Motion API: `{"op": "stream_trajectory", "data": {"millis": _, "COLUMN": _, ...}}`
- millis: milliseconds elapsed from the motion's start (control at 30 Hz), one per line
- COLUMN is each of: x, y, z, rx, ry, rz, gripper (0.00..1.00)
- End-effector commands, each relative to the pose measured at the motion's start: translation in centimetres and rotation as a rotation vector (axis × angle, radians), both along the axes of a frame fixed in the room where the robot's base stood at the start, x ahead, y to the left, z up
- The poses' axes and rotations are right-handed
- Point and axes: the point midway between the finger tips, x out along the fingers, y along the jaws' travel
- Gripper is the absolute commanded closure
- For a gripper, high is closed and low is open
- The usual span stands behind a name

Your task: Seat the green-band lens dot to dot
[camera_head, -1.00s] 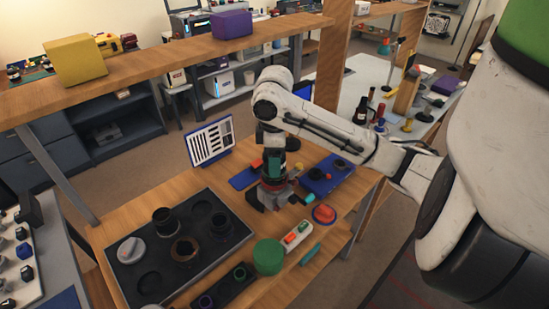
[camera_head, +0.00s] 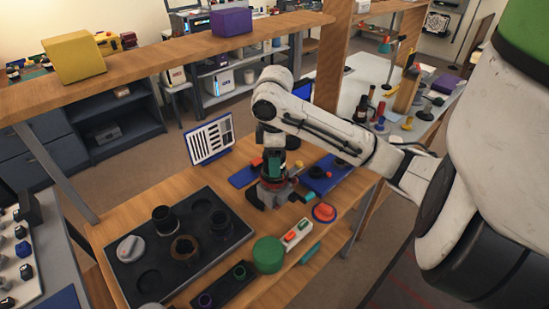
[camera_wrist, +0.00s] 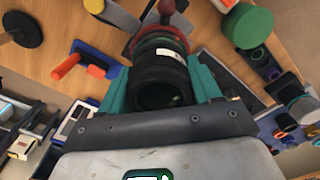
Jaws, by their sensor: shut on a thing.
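My gripper (camera_wrist: 162,88), with teal jaws, is shut on a black lens barrel (camera_wrist: 158,72) with a small white label. In the head view my gripper (camera_head: 273,166) is over the grey clamp stand (camera_head: 271,193) on the wooden bench. A red ring (camera_wrist: 160,43) lies at the far end of the barrel, by the stand. The barrel looks in line with the ring, but I cannot tell whether it is fully seated.
A black tray (camera_head: 150,284) with round wells and lens parts lies at left. A green cylinder (camera_head: 268,255), a switch box (camera_head: 297,234) and a red button (camera_head: 324,212) stand in front. Blue pads (camera_head: 318,183) flank the stand. A striped chart (camera_head: 209,140) stands behind.

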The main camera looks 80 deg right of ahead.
Motion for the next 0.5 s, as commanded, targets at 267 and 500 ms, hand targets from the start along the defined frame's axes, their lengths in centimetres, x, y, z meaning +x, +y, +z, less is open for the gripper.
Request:
{"op": "stream_trajectory", "data": {"millis": 267, "x": 0.01, "y": -0.02, "z": -0.01, "rx": -0.001, "ry": 0.000, "rz": 0.000, "gripper": 0.80}}
{"op": "stream_trajectory", "data": {"millis": 500, "x": 0.03, "y": 0.00, "z": -0.51, "rx": -0.001, "ry": -0.001, "rz": -0.001, "gripper": 0.80}}
